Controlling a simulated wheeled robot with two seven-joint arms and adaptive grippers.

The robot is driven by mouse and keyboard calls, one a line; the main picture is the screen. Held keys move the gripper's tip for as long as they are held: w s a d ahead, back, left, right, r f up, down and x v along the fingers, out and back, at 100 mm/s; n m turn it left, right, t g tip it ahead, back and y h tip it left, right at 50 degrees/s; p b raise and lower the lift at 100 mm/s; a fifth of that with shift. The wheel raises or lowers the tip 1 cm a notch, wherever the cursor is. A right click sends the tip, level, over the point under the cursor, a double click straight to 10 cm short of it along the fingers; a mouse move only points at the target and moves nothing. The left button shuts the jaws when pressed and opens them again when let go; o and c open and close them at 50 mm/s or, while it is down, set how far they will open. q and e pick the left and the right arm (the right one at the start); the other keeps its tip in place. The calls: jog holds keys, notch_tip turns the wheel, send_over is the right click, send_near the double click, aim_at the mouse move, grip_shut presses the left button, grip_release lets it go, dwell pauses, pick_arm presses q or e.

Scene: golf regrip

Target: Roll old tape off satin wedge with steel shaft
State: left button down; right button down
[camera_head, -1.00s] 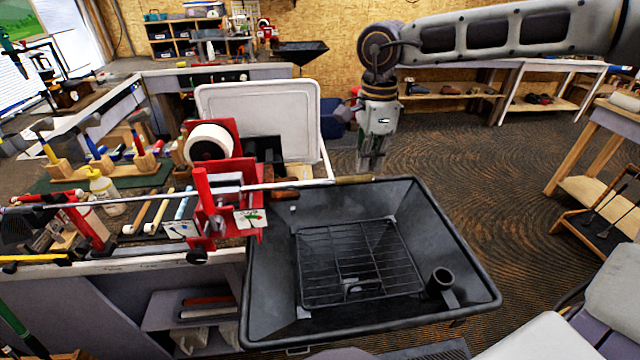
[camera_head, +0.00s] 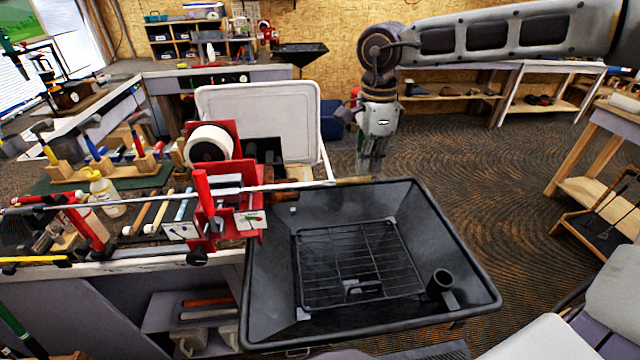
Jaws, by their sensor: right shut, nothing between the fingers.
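The steel shaft (camera_head: 140,195) lies level across the bench, through the red clamp stand (camera_head: 228,220), with its end over the black tray. At that end is a short tan section (camera_head: 352,181), which looks like the old tape. The satin wedge head cannot be made out at the left. My right gripper (camera_head: 368,172) is shut and empty, pointing down at the tan end of the shaft, just behind or at it; I cannot tell if they touch. My left gripper is not in view.
The black tray (camera_head: 468,262) with a wire rack (camera_head: 360,265) sits below the shaft end. A white tape roll (camera_head: 209,143) and a white lid (camera_head: 262,100) stand behind the clamp. Mallets and bottles crowd the bench at left.

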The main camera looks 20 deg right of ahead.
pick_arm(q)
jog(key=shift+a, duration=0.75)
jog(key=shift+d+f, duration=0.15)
pick_arm(e)
jog(key=shift+f, duration=0.15)
jog(key=shift+f+b, duration=0.3)
jog(key=shift+b, duration=0.05)
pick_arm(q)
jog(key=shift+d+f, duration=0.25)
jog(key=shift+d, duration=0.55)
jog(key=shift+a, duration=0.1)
pick_arm(e)
jog(key=shift+f, duration=0.1)
jog(key=shift+f, duration=0.2)
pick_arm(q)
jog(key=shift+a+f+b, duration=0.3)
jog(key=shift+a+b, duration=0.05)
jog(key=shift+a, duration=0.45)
pick_arm(e)
jog(key=shift+f, duration=0.15)
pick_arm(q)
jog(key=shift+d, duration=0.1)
